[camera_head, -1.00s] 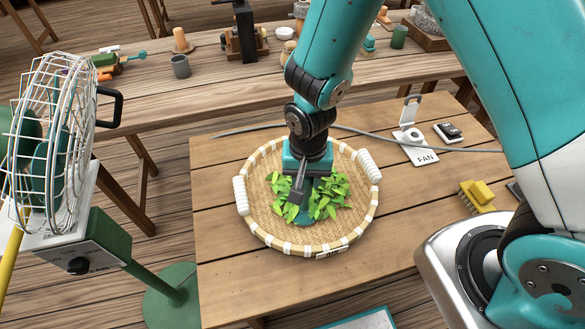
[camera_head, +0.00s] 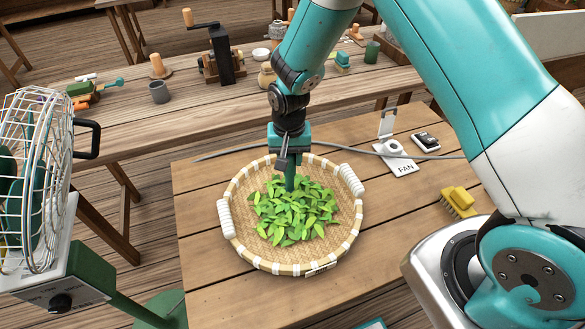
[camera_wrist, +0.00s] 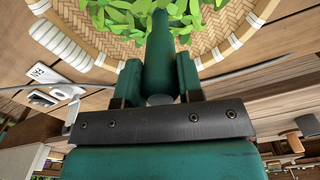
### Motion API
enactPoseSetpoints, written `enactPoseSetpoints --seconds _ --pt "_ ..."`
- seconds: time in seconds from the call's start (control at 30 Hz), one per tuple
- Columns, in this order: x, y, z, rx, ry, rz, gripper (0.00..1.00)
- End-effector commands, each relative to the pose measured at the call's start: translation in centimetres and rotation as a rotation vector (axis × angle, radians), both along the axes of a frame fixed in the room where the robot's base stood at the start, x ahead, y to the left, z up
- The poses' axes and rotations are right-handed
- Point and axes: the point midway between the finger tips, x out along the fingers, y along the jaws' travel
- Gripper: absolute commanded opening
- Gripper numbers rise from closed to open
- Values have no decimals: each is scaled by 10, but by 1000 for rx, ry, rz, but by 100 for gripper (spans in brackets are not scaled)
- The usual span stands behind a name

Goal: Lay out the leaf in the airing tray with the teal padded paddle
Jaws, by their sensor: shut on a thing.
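The airing tray (camera_head: 246,249) is a round woven basket with a white-bound rim and two white-wrapped handles. It sits on the wooden table. Green leaf (camera_head: 292,215) lies in a heap around the middle of the tray, with bare weave around it. My gripper (camera_head: 289,157) is over the far part of the tray, shut on the teal paddle (camera_head: 290,180), which points down at the heap's far edge. In the wrist view the paddle (camera_wrist: 159,55) stands between the two fingers (camera_wrist: 159,85). Its padded end is hidden among the leaves.
A wire-caged fan (camera_head: 30,190) on a green stand is at the left. A FAN switch (camera_head: 395,150), a small black-and-white device (camera_head: 425,141) and a yellow brush (camera_head: 459,201) lie right of the tray. A back bench (camera_head: 130,120) holds several tools.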

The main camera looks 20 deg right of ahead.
Motion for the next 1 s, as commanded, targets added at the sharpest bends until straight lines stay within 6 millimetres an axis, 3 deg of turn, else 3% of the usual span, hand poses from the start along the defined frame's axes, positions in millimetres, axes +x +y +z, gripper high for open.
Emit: enactPoseSetpoints --seconds 0.23,0.67,1.0 --pt "35 -8 -1 0 -2 -1 0" --pt "-2 -58 1 0 1 -3 0" --pt "-50 -45 0 -1 1 1 0"
